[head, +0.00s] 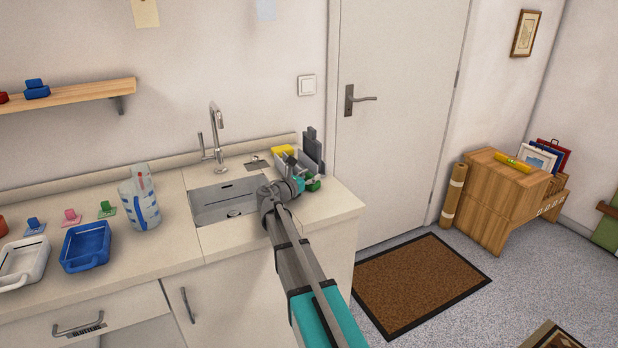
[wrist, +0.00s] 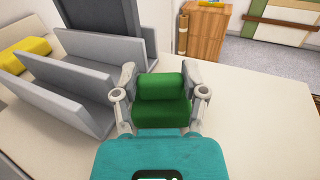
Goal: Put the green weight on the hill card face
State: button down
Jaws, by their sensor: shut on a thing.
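The green weight (wrist: 162,112) is a dark green block with a raised rounded top part. My gripper (wrist: 160,96) is shut on it, with one grey finger at each side. In the head view the green weight (head: 313,185) shows at the counter's right end, just past my gripper (head: 304,181), which partly hides it. I cannot tell whether its underside touches the counter. I cannot make out a hill picture on any card in these views.
A grey slotted rack (wrist: 85,70) stands close left of my gripper, with a yellow block (wrist: 28,57) beyond. The sink (head: 225,202), measuring jug (head: 140,205) and blue tray (head: 86,246) lie further left. A wooden crate (head: 495,195) with framed prints (head: 536,160) stands across the floor.

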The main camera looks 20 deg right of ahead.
jog(key=shift+f, duration=0.1)
jog(key=shift+c, duration=2.1)
grip_release()
jog(key=shift+r, duration=0.2)
jog(key=v, duration=1.2)
